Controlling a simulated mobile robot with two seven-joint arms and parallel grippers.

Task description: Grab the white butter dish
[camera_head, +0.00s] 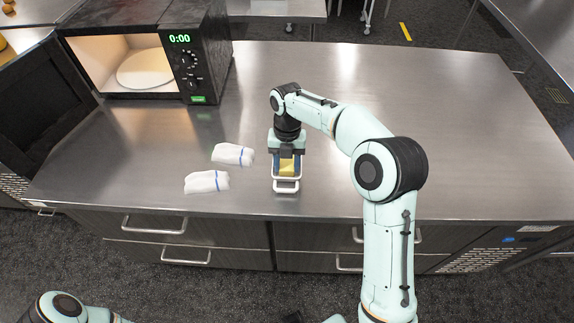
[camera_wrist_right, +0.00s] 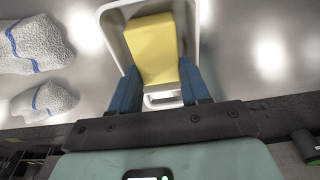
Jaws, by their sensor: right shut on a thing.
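The white butter dish (camera_head: 287,187) holds a yellow block of butter (camera_head: 287,167) and is near the counter's front edge. In the right wrist view the dish (camera_wrist_right: 112,35) lies past the fingers, its handle loop showing between them and the butter (camera_wrist_right: 152,48) inside. My right gripper (camera_head: 286,168) points down over the dish, its blue fingers (camera_wrist_right: 160,75) shut on it on either side of the butter. The fingers hide parts of the dish walls, so the exact contact is unclear. Only part of my left arm shows at the bottom left; its gripper is out of view.
Two white rolled cloths with blue bands (camera_head: 233,154) (camera_head: 207,181) lie left of the dish. An open microwave (camera_head: 190,60) stands at the back left, its door (camera_head: 40,105) swung out. The steel counter (camera_head: 440,80) is clear on the right. Drawers with handles (camera_head: 154,227) are below.

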